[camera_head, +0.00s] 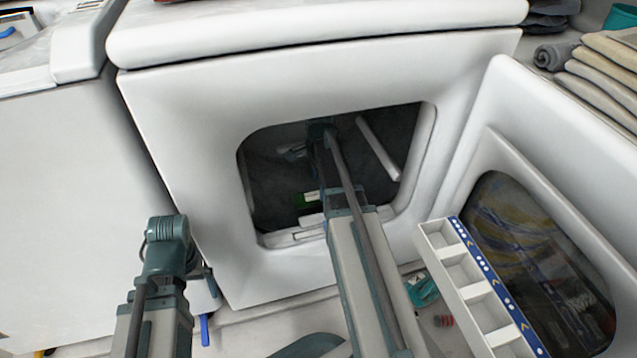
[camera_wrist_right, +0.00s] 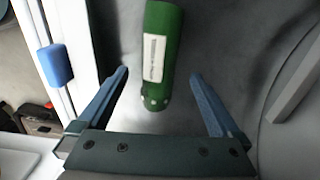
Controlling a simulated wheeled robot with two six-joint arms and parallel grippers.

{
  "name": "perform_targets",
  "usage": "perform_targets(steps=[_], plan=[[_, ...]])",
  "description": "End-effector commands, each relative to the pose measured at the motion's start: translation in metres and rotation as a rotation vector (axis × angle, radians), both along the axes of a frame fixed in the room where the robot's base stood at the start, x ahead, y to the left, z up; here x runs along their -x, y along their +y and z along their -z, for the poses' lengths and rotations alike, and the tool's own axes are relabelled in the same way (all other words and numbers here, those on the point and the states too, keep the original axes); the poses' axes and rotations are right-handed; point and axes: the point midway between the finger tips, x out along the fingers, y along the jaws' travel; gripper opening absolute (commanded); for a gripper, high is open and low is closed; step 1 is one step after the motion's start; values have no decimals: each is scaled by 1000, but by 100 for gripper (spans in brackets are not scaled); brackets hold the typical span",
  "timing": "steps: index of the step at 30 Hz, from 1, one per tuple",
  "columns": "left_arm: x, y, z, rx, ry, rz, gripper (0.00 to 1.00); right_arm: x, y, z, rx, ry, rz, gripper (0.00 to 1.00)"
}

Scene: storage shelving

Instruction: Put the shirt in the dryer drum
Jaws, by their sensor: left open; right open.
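The white dryer (camera_head: 190,100) stands in the middle of the head view, with its dark drum (camera_head: 270,180) open. My right arm reaches through the opening. In the right wrist view my right gripper (camera_wrist_right: 159,75) is open and empty, inside the drum. A green cylinder (camera_wrist_right: 160,50) with a white label lies beyond and between its fingers; it shows as a green patch in the head view (camera_head: 303,199). My left gripper (camera_head: 205,328) is low at the left, outside the dryer, mostly hidden behind its own arm. I cannot pick out a shirt for certain.
The dryer's open door (camera_head: 500,110) stands to the right of the opening. A white compartment tray (camera_head: 445,240) with a blue edge is in front of it. Folded beige cloths (camera_head: 605,75) and a rolled grey cloth (camera_head: 555,53) lie at upper right. Another white appliance (camera_head: 60,200) is left.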

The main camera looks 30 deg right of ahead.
Motion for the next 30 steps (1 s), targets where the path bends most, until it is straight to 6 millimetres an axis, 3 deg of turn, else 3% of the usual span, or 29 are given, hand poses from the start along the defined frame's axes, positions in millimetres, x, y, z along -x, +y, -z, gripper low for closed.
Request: perform_targets(steps=[1,16,21,30], plan=[[0,0,-15,0,1,0,100,0,0,-15,0,0,0,100],[0,0,-88,-1,2,14,100,0,0,-88,0,0,0,100],[0,0,-98,-2,3,14,100,0,0,-98,0,0,0,100],[0,1,-98,-2,3,15,100,0,0,-98,0,0,0,100]])
